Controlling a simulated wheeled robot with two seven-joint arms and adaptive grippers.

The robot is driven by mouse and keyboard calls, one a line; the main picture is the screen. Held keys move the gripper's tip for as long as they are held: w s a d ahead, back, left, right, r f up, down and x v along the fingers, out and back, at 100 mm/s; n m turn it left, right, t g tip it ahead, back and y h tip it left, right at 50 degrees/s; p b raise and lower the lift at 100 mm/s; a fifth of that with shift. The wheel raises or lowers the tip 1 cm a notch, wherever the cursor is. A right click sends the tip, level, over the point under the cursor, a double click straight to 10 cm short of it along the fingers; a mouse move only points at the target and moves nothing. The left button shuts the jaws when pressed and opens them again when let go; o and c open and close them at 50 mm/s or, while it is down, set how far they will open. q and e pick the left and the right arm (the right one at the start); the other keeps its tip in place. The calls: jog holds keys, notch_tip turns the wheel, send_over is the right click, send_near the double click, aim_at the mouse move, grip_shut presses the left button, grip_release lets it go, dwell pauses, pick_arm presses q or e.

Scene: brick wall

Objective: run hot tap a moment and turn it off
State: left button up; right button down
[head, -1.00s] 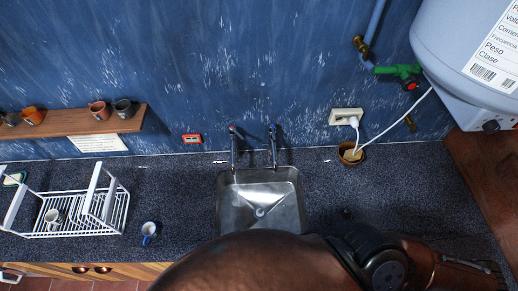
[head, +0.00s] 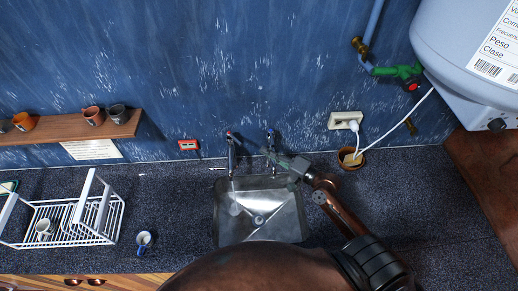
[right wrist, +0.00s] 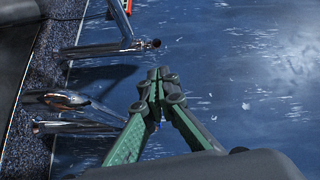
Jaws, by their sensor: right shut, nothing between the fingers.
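The left tap (head: 231,156), with a red mark on top, stands behind the sink (head: 258,238). I take it for the hot tap; in the right wrist view it is the upper chrome tap (right wrist: 105,49). The right tap (head: 270,142) has a bluish mark; its spout (right wrist: 58,100) shows lower in the wrist view. My right gripper (head: 272,155) reaches in from the right at the right tap, pointing left. Its green fingers (right wrist: 160,76) are shut and empty, partly covering the right tap. I cannot tell whether they touch it. My left gripper is out of view.
A white dish rack (head: 118,218) and a small cup (head: 144,240) are left of the sink. A brown pot (head: 349,163) and a white socket (head: 344,121) with a cord are to the right. A water heater (head: 450,50) hangs at upper right. The counter between is clear.

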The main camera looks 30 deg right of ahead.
aim_at(235, 140)
jog(key=p+x, duration=0.2)
jog(key=x, duration=0.7)
jog(key=shift+a+r+p, duration=0.1)
jog(key=shift+a+p, duration=0.05)
jog(key=shift+p, duration=0.2)
